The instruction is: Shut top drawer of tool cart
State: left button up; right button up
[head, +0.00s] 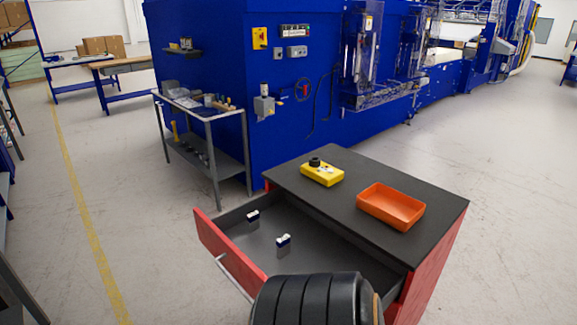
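The red tool cart (427,283) with a dark top stands at the lower right. Its top drawer (205,236) is pulled out toward the left, with a red front and a pale bar handle (234,275). Two small white and dark items, one farther back (253,216) and one nearer (283,242), stand inside on the grey drawer floor. A black ribbed rounded part, likely of my own arm, covers the drawer's near corner at the bottom. Neither gripper's fingers can be seen.
On the cart top lie a yellow box with a black knob (322,174) and an orange tray (390,206). A grey side table (206,112) with tools stands behind, against the blue machine (200,80). The floor left of the drawer is clear, with a yellow line (85,220).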

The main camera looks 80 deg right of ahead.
aim_at(317, 244)
jog(key=z, duration=2.05)
